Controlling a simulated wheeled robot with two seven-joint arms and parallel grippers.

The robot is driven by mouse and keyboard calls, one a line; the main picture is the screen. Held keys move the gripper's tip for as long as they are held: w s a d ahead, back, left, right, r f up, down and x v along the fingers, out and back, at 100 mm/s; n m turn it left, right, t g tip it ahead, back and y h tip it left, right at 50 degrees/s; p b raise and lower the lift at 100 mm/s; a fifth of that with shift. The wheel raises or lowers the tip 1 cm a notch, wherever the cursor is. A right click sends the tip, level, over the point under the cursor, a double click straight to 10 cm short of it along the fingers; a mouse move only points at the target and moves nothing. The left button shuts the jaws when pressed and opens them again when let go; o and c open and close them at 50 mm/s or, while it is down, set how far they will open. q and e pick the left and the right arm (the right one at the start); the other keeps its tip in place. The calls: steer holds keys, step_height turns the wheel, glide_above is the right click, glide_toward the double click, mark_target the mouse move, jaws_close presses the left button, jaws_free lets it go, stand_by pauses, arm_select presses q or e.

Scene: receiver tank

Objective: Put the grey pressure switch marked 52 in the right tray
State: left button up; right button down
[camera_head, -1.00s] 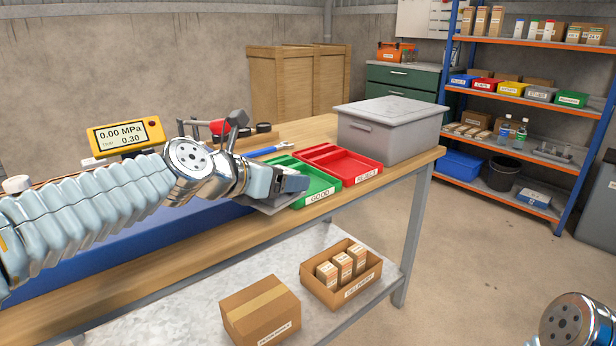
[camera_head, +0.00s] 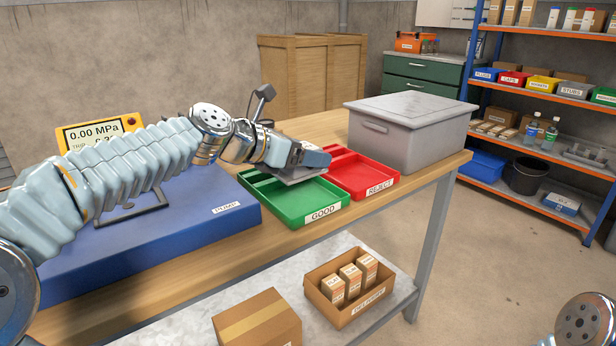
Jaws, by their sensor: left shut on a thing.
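My left gripper (camera_head: 318,158) reaches in from the left, above the trays. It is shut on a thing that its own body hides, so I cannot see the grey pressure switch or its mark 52. A flat grey plate shows under the gripper; I cannot tell whether it is part of it. The green tray (camera_head: 285,219) marked GOOD is at the left, and its visible floor is empty. The red tray (camera_head: 382,190) marked REJECT adjoins it at the right. The gripper's tip is over the left part of the red tray, near the divide. My right gripper is out of view.
A lidded grey bin (camera_head: 395,145) stands right behind the red tray. A blue base (camera_head: 190,232) marked PUMP lies left of the trays, with a yellow display (camera_head: 88,132) reading 0.00 MPa behind. Cartons (camera_head: 258,322) sit on the lower shelf. A strip of bench in front is clear.

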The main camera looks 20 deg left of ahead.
arm_select(q)
steer(key=shift+w+f, duration=0.75)
steer(key=shift+f, duration=0.15)
steer(key=f, duration=0.1)
steer(key=f+b, duration=0.1)
steer(key=f, duration=0.1)
steer(key=shift+w+a+f+b, duration=0.1)
steer(key=shift+w+f+b, duration=0.2)
steer(key=shift+f+b, duration=0.1)
steer(key=shift+f, duration=0.55)
steer(key=o, duration=1.4)
